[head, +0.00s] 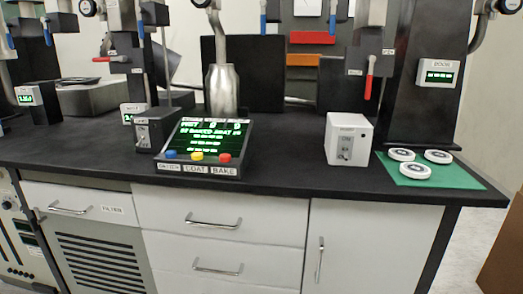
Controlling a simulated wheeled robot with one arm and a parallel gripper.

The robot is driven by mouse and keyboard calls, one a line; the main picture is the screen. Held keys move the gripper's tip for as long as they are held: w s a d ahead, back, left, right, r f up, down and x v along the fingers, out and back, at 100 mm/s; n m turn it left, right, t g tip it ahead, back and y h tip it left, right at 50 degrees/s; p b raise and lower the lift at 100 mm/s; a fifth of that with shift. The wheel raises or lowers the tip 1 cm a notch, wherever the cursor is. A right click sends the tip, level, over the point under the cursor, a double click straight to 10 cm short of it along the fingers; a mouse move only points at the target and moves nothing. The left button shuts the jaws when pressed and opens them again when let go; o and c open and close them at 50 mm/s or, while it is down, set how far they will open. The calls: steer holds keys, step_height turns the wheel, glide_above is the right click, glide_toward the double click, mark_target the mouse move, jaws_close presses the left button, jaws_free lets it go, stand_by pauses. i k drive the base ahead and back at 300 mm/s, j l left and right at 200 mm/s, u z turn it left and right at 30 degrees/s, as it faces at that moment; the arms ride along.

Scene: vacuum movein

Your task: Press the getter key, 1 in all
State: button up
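A black control panel (205,143) with a lit green text screen stands near the front edge of the black bench. Along its lower edge are three round keys: a blue key (170,154) on the left, a yellow key (197,156) in the middle and a red key (224,158) on the right. The small label under the blue key is blurred but seems to read getter. The other labels read COAT and BAKE. I cannot tell whether any key is pressed down. My gripper is not in view.
A silver vessel (222,92) stands behind the panel, and a dark box (155,128) beside it on the left. A white box (348,138) and a green mat (440,178) with three white discs are on the right. Drawer handles (214,224) stick out below the bench top.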

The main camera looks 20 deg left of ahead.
mark_target(169, 155)
steer(key=u, duration=1.5)
